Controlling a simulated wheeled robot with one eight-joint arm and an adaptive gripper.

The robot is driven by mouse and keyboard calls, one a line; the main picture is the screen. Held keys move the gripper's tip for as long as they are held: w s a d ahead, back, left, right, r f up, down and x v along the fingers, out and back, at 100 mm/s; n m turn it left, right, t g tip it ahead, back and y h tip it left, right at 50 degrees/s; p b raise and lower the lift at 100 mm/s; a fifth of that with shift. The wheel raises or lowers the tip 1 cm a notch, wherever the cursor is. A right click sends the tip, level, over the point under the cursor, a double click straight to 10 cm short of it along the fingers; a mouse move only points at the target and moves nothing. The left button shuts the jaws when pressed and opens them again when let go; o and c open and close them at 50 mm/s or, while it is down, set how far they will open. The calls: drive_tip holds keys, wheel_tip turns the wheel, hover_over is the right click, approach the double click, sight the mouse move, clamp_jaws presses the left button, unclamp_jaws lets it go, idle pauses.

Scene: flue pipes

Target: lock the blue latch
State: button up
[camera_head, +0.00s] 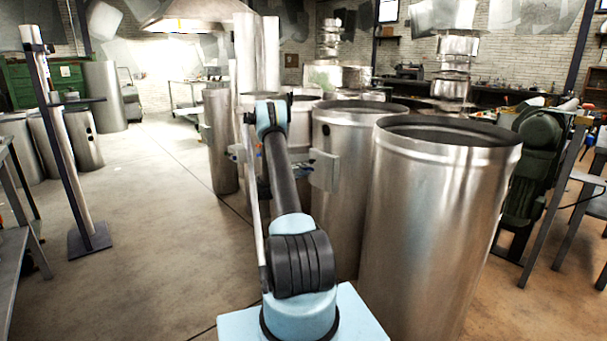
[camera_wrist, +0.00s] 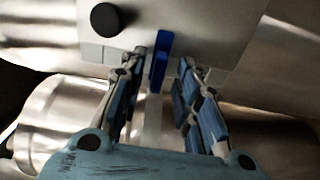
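The blue latch (camera_wrist: 158,62) shows in the wrist view at the lower edge of a light grey box (camera_wrist: 205,30), running up and down in the picture. A black round knob (camera_wrist: 112,19) sits on the box to its left. My gripper (camera_wrist: 164,68) is open, with one finger on each side of the latch. The left finger's tip is close to the latch, and a wider gap shows on the right. I cannot tell whether either finger touches it. In the head view my arm covers most of the gripper and the latch cannot be made out clearly.
Large metal pipes stand close on the right, the nearest being a wide open-topped pipe (camera_head: 440,220). A grey box (camera_head: 325,170) is fixed to a pipe beside my arm. A post on a base (camera_head: 90,238) stands at left. The floor (camera_head: 160,230) between is clear.

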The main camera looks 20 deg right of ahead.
drive_tip(key=v, duration=1.1)
drive_tip(key=shift+a, duration=0.2)
drive_tip(key=shift+s, duration=0.1)
drive_tip(key=s+a+r+m+g+y, duration=0.2)
drive_tip(key=s+r+y, duration=0.4)
drive_tip(key=s+r, duration=1.15)
drive_tip(key=s+a+m+g+y, duration=0.1)
drive_tip(key=s+a+y, duration=0.3)
drive_tip(key=s, duration=1.1)
drive_tip(key=s+a+y, duration=0.2)
drive_tip(key=s+a, duration=0.4)
drive_tip(key=s, duration=0.8)
drive_tip(key=s+a+f+y, duration=0.2)
drive_tip(key=s+a+f, duration=0.2)
drive_tip(key=s, duration=0.4)
drive_tip(key=s+a+f+g+y, duration=0.1)
drive_tip(key=s+a+f+y, duration=0.2)
drive_tip(key=s, duration=0.6)
drive_tip(key=shift+a+f+m, duration=0.3)
drive_tip(key=shift+a+f, duration=0.65)
drive_tip(key=shift+a, duration=0.05)
